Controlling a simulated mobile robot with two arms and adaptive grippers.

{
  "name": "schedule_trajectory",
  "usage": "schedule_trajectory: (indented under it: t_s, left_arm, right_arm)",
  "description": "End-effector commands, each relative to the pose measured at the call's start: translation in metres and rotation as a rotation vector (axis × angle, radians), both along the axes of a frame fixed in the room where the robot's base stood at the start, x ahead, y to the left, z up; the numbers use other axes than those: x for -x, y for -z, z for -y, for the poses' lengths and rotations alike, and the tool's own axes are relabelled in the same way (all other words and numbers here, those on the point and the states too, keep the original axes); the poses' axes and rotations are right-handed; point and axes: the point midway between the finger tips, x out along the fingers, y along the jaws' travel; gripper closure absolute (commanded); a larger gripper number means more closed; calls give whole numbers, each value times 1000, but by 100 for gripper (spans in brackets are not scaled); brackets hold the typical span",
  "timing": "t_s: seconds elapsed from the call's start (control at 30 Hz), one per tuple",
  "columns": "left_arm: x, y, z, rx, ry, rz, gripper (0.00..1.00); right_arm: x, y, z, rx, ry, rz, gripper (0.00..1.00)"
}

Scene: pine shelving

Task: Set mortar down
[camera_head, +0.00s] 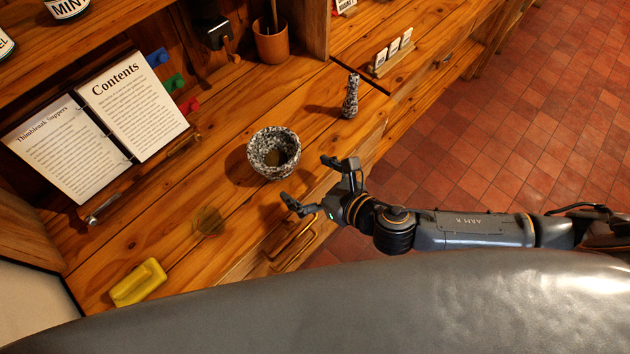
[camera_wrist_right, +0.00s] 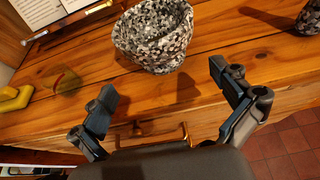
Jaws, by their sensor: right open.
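The mortar (camera_head: 273,153) is a speckled black-and-white stone bowl. It stands upright on the wooden counter, and it also shows in the right wrist view (camera_wrist_right: 153,38). A pestle (camera_head: 351,96) of the same speckled stone stands upright on the counter to the right of it and shows partly at the wrist view's edge (camera_wrist_right: 309,18). My right gripper (camera_head: 310,182) is open and empty, just in front of the mortar and apart from it. In the wrist view its fingers (camera_wrist_right: 170,85) are spread, with the mortar beyond them. My left gripper is not in view.
An open recipe book (camera_head: 135,105) stands at the left. A yellow object (camera_head: 138,283) lies near the front left, by a round stain (camera_head: 208,221). A brown pot (camera_head: 271,42) and a card holder (camera_head: 391,56) stand farther back. Counter around the mortar is clear.

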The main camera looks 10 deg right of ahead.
Motion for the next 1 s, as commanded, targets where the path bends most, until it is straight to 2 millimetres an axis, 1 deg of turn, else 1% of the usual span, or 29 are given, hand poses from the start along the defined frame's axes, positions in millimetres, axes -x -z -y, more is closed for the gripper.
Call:
schedule_trajectory:
  t_s: [0.03, 0.1, 0.27, 1.0]
  left_arm:
    - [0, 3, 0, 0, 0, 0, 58]
    - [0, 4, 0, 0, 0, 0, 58]
    - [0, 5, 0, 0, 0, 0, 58]
    - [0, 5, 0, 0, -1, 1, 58]
  right_arm:
    - [7, -1, 6, 1, 1, -1, 0]
    - [13, -5, 10, 1, 1, -1, 0]
    - [21, -11, 16, 0, 1, 0, 0]
    - [22, -12, 16, -1, 1, 0, 0]
